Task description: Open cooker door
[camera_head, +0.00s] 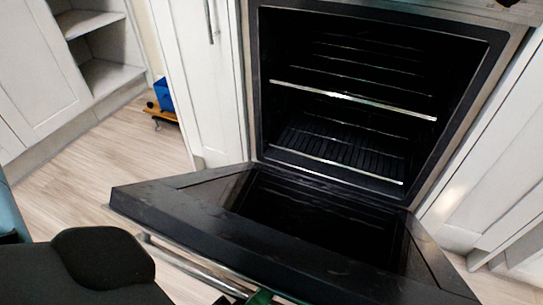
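The cooker door (215,225) is hinged at the bottom and swung far down, out in front of the cooker. Its inner glass (310,215) faces up. The metal door handle (190,264) runs along the door's outer side, partly cut off by the bottom edge. The cooker cavity (350,90) is exposed, dark and holding wire racks. My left arm comes in at the lower left. A small green part, seemingly of my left gripper (261,298), shows beside the handle at the bottom edge. Its fingers are mostly hidden, so its grip cannot be told. My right gripper is not in view.
White cabinets (200,80) flank the cooker on the left and right. Open shelves (105,75) stand at the upper left. A blue object (164,94) and a yellow one (160,114) are near the floor there. Wood floor (110,155) is clear left of the door.

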